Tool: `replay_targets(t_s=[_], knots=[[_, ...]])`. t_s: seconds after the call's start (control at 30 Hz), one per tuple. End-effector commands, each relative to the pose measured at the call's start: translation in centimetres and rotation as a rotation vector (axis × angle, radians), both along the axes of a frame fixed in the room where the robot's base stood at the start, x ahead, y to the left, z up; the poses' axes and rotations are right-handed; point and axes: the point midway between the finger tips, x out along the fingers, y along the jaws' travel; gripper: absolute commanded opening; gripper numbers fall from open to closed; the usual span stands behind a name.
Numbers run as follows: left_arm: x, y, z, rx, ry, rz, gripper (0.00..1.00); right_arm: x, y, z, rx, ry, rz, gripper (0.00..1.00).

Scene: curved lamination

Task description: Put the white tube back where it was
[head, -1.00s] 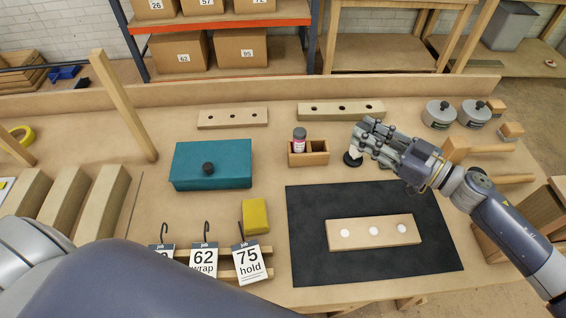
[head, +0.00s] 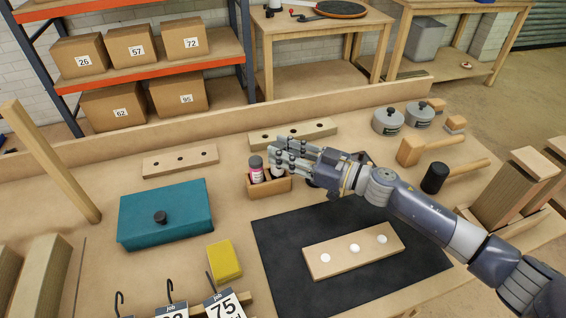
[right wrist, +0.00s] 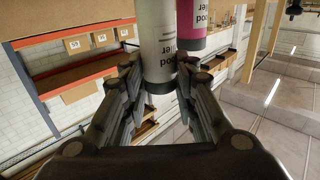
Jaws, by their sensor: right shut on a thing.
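The white tube (right wrist: 157,40) with a dark cap at its lower end shows in the right wrist view, between the fingers of my right gripper (right wrist: 158,98). In the head view my right gripper (head: 284,158) is shut on it at the right part of the small wooden box (head: 270,188). The fingers hide most of the tube there, and I cannot tell whether it touches the box floor. A pink tube (head: 256,172) with a dark cap stands in the box's left part. It also shows just beside the white tube in the right wrist view (right wrist: 192,22). My left gripper is out of view.
A teal box (head: 165,215) and a yellow block (head: 224,261) lie left of the black mat (head: 285,270). A board with white dots (head: 340,252) lies on the mat. Mallets (head: 435,178) and grey round weights (head: 388,121) stand to the right. Drilled boards (head: 180,160) lie behind.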

Motion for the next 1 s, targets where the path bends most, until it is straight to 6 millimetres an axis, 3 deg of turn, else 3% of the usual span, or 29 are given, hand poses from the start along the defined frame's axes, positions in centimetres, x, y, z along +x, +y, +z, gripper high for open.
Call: replay_targets(t_s=[0.17,0.53,0.57,0.63,1.0], knots=[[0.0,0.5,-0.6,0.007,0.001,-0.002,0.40,-0.1,0.1,-2.7,0.000,0.003,0.001,0.18],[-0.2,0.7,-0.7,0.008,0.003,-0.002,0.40,-0.1,0.0,-3.2,-0.001,0.003,0.001,0.18],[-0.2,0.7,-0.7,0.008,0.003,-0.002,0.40,-0.1,0.0,-3.2,-0.001,0.002,0.001,0.31],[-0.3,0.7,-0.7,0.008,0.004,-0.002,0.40,-0.1,0.0,-3.1,-0.001,0.002,0.001,0.47],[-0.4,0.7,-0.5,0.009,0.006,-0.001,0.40,-0.1,0.0,-2.8,-0.001,0.000,0.001,0.47]])
